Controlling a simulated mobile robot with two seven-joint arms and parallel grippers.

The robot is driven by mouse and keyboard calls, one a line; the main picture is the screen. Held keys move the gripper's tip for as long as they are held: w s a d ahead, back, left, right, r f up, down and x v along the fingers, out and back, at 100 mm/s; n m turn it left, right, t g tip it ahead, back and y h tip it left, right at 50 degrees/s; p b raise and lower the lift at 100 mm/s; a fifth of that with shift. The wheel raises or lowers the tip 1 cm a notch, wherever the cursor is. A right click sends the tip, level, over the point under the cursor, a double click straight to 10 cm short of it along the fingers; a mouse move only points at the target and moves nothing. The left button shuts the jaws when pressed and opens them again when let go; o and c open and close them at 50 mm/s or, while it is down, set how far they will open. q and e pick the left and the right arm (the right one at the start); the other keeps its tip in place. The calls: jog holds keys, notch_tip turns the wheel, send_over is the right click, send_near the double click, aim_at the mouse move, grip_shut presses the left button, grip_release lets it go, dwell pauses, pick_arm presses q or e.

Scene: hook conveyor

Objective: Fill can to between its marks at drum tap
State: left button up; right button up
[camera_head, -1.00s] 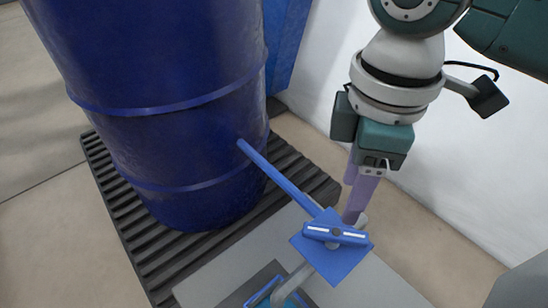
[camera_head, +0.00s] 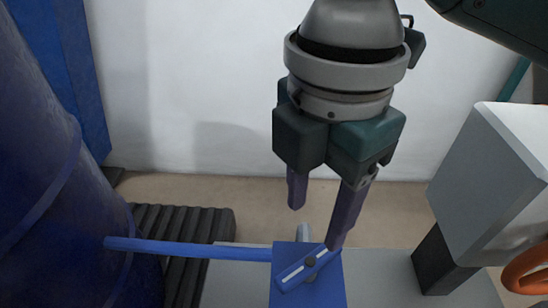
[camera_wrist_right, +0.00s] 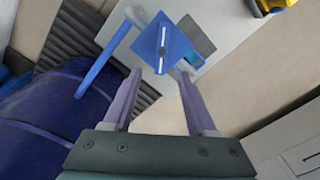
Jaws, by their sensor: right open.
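The blue drum (camera_head: 40,200) stands at the left in the head view. A blue pipe (camera_head: 190,248) runs from it to the tap, a square blue plate (camera_head: 310,290) with a white-striped bar handle (camera_head: 308,268). The tap plate also shows in the right wrist view (camera_wrist_right: 150,48). My right gripper (camera_head: 316,226) is open and empty. Its purple fingers point down close to the tap; I cannot tell whether they touch it. In the right wrist view, the handle lies ahead of the open fingers (camera_wrist_right: 160,74). I cannot make out the can clearly. My left gripper is out of view.
A grey slab (camera_head: 235,290) lies beneath the tap, next to a dark ribbed mat (camera_head: 180,222). A white box (camera_head: 490,185) on a dark post stands at the right, with an orange ring (camera_head: 525,270) nearby. A white wall (camera_head: 210,80) closes off the back.

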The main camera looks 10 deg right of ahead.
aim_at(311, 262)
jog(key=f+b, duration=0.1)
jog(key=f, duration=0.2)
jog(key=f+b, duration=0.1)
jog(key=f, duration=0.2)
jog(key=f+b, duration=0.1)
jog(key=f, duration=0.2)
jog(key=shift+s+d+f, duration=0.1)
jog(key=shift+d+f, duration=0.15)
jog(key=shift+f, duration=0.15)
jog(key=shift+c, duration=0.3)
jog(key=shift+c, duration=0.7)
grip_shut()
